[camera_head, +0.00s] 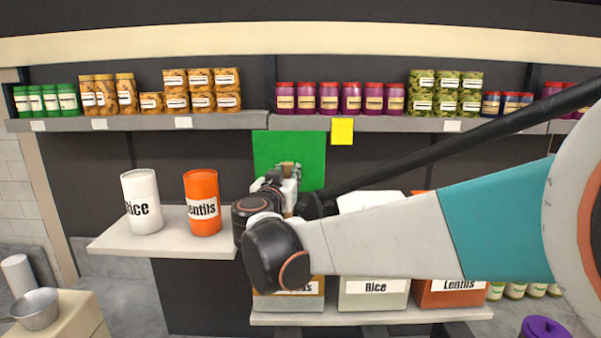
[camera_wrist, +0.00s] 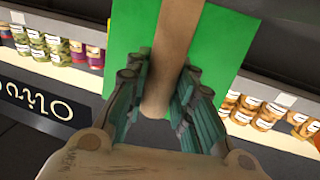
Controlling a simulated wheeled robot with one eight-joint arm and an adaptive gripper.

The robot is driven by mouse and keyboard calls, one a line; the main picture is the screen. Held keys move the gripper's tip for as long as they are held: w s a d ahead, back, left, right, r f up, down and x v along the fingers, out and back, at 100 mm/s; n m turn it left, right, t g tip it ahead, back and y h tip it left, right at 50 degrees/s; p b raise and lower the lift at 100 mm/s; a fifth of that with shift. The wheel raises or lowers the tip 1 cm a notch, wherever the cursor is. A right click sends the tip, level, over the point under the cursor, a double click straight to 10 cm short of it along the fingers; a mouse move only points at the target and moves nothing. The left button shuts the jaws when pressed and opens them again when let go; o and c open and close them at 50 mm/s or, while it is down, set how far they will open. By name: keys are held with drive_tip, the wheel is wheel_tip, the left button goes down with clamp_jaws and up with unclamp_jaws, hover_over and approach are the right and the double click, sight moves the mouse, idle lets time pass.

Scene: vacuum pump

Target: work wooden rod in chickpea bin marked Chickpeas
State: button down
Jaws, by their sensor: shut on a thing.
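My gripper (camera_head: 287,180) is raised in front of a green panel on the dark wall, above the leftmost bin. In the wrist view my gripper (camera_wrist: 162,95) is shut on the wooden rod (camera_wrist: 174,45), a plain brown bar that runs between the fingers toward the green panel. In the head view the rod is too small and covered to make out clearly. The leftmost bin (camera_head: 272,303) stands on the lower shelf with an orange band and a white label. My arm hides most of this label, so the name Chickpeas cannot be read.
Bins labelled Rice (camera_head: 372,301) and Lentils (camera_head: 452,298) stand to its right. A white Rice canister (camera_head: 142,190) and an orange Lentils canister (camera_head: 203,190) stand on a side shelf (camera_head: 120,240). Jars line the upper shelf (camera_head: 220,122). A yellow note (camera_head: 342,131) hangs there.

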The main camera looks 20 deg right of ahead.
sight(288, 159)
drive_tip(key=shift+s, duration=0.1)
drive_tip(key=shift+r+p, duration=1.55)
drive_tip(key=shift+r, duration=0.8)
drive_tip(key=shift+f, duration=0.15)
drive_tip(key=shift+f+b, duration=1.85)
drive_tip(key=shift+f, duration=0.35)
drive_tip(key=shift+r, duration=0.15)
drive_tip(key=shift+r+p, duration=1.55)
drive_tip(key=shift+r, duration=0.7)
